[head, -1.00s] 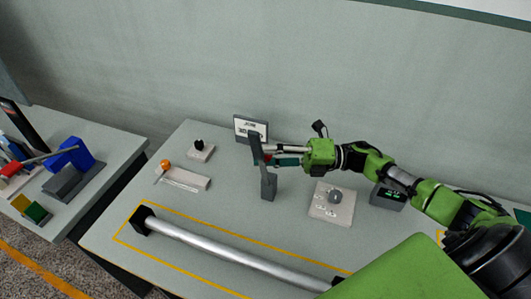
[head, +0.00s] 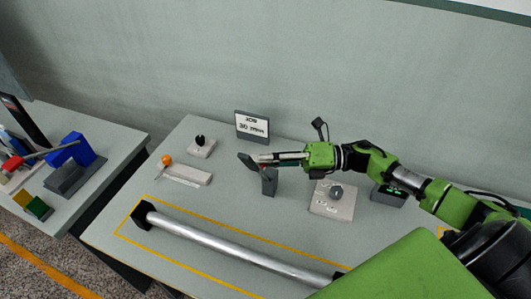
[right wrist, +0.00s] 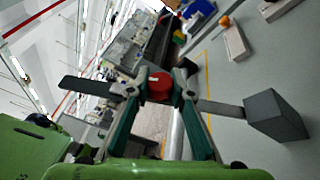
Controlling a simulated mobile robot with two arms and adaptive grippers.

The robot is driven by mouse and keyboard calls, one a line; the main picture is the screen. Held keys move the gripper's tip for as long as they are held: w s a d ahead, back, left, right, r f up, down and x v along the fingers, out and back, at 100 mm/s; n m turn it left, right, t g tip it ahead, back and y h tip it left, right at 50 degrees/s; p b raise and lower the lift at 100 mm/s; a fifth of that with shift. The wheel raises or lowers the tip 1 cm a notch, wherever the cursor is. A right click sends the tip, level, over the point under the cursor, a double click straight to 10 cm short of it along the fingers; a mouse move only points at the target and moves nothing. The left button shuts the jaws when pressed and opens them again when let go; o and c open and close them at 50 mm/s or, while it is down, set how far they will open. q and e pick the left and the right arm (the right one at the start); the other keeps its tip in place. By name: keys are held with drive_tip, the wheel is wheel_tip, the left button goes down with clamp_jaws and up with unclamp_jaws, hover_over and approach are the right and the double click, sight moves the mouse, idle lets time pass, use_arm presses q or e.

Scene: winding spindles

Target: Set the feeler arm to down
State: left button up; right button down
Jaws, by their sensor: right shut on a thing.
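The feeler arm is a flat dark grey bar (head: 248,162) on a grey block post (head: 269,184) on the table. In the head view its free end leans to the left of the post and up. My right gripper (head: 279,158) comes in from the right and is at the bar. In the right wrist view the red knob (right wrist: 160,87) sits between the fingertips of my right gripper (right wrist: 160,92), which are shut on it. The bar (right wrist: 222,108) runs behind the fingers to the block post (right wrist: 275,115). My left gripper is not in view.
A sign (head: 252,126) stands behind the arm. An orange-ball lever (head: 166,160) and a black knob (head: 199,140) are to the left. A long roller (head: 232,243) lies in front.

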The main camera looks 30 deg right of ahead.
drive_tip(key=s+a+f+n+h+b, duration=0.4)
drive_tip(key=s+a+f+n+b, duration=0.1)
drive_tip(key=f, duration=0.5)
drive_tip(key=shift+s+a+n+t, duration=0.3)
drive_tip(key=shift+s+a+n, duration=0.55)
drive_tip(key=shift+n, duration=0.95)
drive_tip(key=shift+w+a+f, duration=0.1)
drive_tip(key=shift+w, duration=0.05)
drive_tip(key=c, duration=1.8)
unclamp_jaws()
drive_tip(key=shift+o, duration=0.2)
drive_tip(key=shift+w, duration=0.1)
